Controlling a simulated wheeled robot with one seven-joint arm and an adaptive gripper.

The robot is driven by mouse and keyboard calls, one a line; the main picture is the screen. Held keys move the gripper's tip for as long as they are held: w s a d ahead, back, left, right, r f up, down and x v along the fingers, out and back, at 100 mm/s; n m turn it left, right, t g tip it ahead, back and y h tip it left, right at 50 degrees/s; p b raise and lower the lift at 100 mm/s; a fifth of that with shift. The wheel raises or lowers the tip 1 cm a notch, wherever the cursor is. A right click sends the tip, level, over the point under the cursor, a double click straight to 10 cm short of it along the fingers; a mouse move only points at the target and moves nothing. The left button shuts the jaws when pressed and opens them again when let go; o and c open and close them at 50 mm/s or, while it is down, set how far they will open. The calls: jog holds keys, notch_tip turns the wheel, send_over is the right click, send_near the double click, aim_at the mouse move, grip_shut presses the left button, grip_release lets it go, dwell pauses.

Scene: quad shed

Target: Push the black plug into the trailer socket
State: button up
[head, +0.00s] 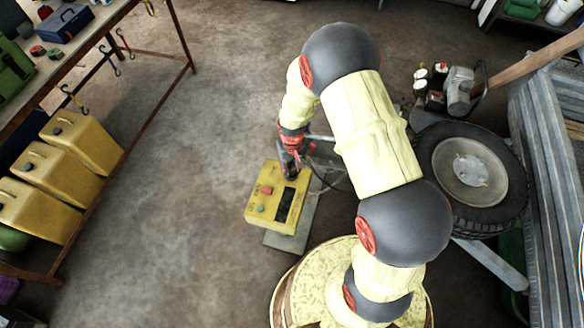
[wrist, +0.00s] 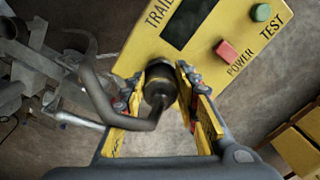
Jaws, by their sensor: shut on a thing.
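The black plug (wrist: 158,88) is between the two fingers of my gripper (wrist: 162,80) in the wrist view, with a thick dark cable (wrist: 100,92) curving away left. My gripper is shut on the plug. The plug's far end is over the near edge of the yellow tester box (wrist: 208,55), below its "TRAIL..." lettering. The trailer socket is not visible behind the plug, and I cannot tell whether the plug touches or enters it. In the head view my gripper (head: 291,166) is at the box's upper right part (head: 258,214).
The box has a dark display (wrist: 188,20), a red POWER button (wrist: 227,50) and a green TEST button (wrist: 260,12). In the head view a tyre (head: 478,178) and a small machine (head: 455,92) stand right. Yellow canisters (head: 60,175) stand left under a workbench (head: 90,35). Floor between is clear.

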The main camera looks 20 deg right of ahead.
jog(key=shift+f+b, duration=0.3)
jog(key=shift+f, duration=0.25)
jog(key=o, duration=1.2)
jog(key=shift+o, duration=0.5)
jog(key=o, duration=0.4)
jog(key=shift+c, duration=0.2)
jog(key=shift+o, duration=0.5)
jog(key=shift+r+p, duration=3.25)
jog(key=shift+r, duration=1.25)
